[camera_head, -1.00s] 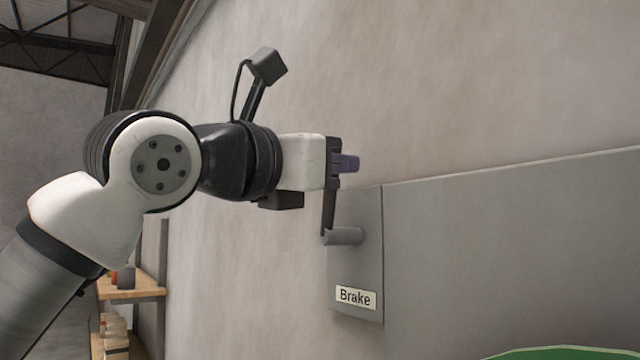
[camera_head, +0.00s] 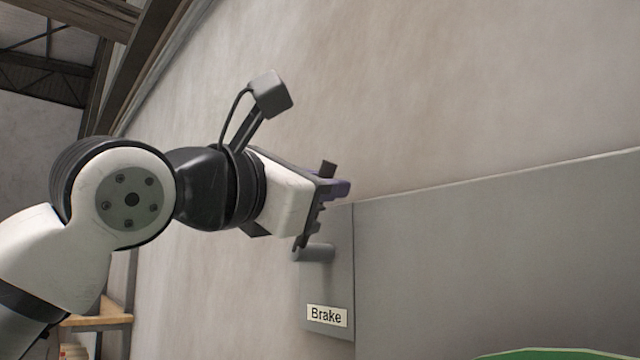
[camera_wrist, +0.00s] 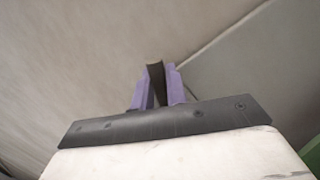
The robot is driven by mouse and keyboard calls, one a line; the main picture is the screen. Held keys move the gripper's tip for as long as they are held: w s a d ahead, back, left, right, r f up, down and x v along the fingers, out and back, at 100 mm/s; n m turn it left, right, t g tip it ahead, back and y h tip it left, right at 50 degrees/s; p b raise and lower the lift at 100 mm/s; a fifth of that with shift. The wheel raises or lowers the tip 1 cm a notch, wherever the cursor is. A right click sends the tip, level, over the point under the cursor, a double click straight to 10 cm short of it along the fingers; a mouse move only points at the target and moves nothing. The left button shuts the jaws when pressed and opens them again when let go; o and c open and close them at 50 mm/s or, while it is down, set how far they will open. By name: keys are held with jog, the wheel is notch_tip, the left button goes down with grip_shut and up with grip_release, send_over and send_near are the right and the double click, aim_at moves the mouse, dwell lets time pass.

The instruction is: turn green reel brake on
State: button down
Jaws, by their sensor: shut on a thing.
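The brake lever (camera_head: 328,169) is a dark bar that rises from a grey cylindrical pivot (camera_head: 315,253) on a grey panel. A white label reading "Brake" (camera_head: 327,316) sits below the pivot. The lever leans to the right in the head view, with its tip showing above my fingers. My gripper (camera_head: 338,189) has purple fingers and is shut on the lever near its upper end. In the wrist view the lever (camera_wrist: 155,76) shows dark between the two fingers. My gripper hides part of the lever's length. A green curved edge (camera_head: 570,353), perhaps the reel, shows at bottom right.
A large grey panel (camera_head: 480,250) extends right of the brake plate. A plain beige wall (camera_head: 420,90) stands behind. A wooden shelf (camera_head: 98,322) is at lower left. The space above the panel is clear.

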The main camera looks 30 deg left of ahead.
jog(key=c, duration=1.5)
grip_release()
jog(key=shift+o, duration=0.2)
jog(key=b+v, duration=0.3)
jog(key=v, duration=1)
jog(key=shift+s+b, duration=0.3)
jog(key=shift+s, duration=0.1)
jog(key=shift+f, duration=0.15)
